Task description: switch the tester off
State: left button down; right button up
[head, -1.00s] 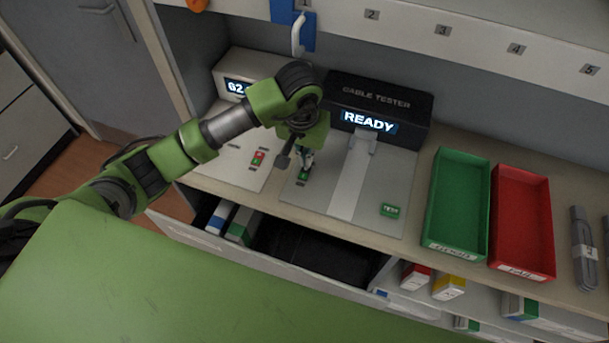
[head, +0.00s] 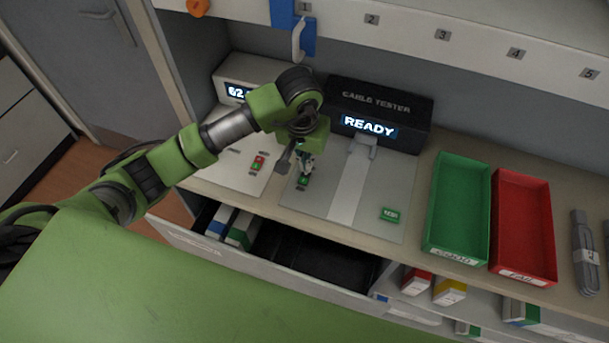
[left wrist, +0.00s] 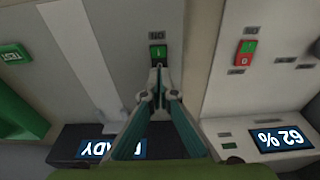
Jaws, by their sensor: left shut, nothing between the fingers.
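The cable tester (head: 378,108) is a black box on a light grey base plate, and its screen (head: 369,126) reads READY. Its power switch (head: 303,181) is a small rocker with a green face on the plate's left part; in the left wrist view the switch (left wrist: 158,52) shows green just past my fingertips. My left gripper (head: 306,167) is shut and empty, pointing down at the switch; it also shows in the left wrist view (left wrist: 158,72). Whether the fingertips touch the switch I cannot tell. My right gripper is not in view.
A white scale-like device (head: 237,90) with its own red and green switch (head: 258,162) stands close on the left. A green TEST button (head: 390,214) is on the plate. Green (head: 457,205) and red (head: 525,230) trays stand right. An open drawer (head: 310,265) is below.

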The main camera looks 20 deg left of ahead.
pick_arm(q)
jog(key=shift+s+f+b, duration=0.1)
jog(key=shift+f+b, duration=1.1)
dwell(0.8)
jog(key=shift+r+p, duration=0.45)
jog(key=shift+r, duration=0.5)
jog(key=shift+r+p, duration=0.95)
jog(key=shift+r, duration=1.7)
